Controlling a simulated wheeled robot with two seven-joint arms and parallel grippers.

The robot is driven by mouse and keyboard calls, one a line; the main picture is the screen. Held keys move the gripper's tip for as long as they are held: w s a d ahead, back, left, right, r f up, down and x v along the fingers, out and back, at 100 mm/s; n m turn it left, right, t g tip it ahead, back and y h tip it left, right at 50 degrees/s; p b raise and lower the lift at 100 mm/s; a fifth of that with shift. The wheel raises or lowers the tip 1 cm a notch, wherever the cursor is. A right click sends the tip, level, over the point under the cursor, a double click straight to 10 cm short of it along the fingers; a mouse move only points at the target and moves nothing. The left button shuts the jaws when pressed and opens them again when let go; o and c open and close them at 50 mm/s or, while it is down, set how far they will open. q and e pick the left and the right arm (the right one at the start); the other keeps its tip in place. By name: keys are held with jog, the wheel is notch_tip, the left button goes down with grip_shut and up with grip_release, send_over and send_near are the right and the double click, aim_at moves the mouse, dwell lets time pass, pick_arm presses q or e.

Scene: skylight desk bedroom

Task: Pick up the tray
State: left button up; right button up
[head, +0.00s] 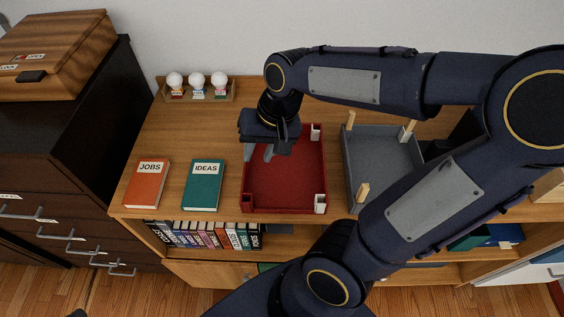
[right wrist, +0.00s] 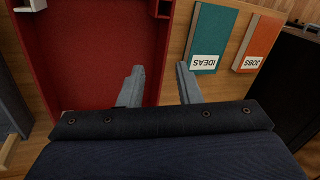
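A red tray (head: 285,185) with low walls and pale and dark corner posts sits on the wooden desk; it also shows in the right wrist view (right wrist: 90,60). A grey tray (head: 385,160) with wooden corner posts sits to its right, partly hidden by my right arm. My right gripper (head: 259,154) is over the red tray's left wall, pointing down. In the right wrist view its fingers (right wrist: 160,74) are apart, one over the tray's inside and one over the desk beside it, with the wall between. Contact with the wall cannot be told. My left gripper is not seen.
A teal IDEAS book (head: 203,186) and an orange JOBS book (head: 147,184) lie left of the red tray. A rack with white bulbs (head: 197,88) stands at the back. Several upright books (head: 205,236) fill the shelf below.

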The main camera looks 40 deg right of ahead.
aim_at(248, 167)
jog(key=w+f+h, duration=0.1)
jog(key=w, duration=0.1)
jog(key=w+f+m+g+h, duration=0.1)
jog(key=w, duration=0.2)
jog(key=w+f+m+g+p, duration=0.1)
jog(key=w, duration=0.1)
jog(key=shift+w+d+f+h, duration=0.1)
jog(key=shift+w+d+h, duration=0.05)
jog(key=shift+w+h, duration=0.25)
jog(key=shift+m, duration=0.3)
notch_tip(248, 167, down, 8)
jog(key=shift+s+d+p, duration=0.1)
jog(key=shift+s+p, duration=0.05)
jog(key=shift+p, duration=0.3)
jog(key=shift+c, duration=0.4)
grip_shut()
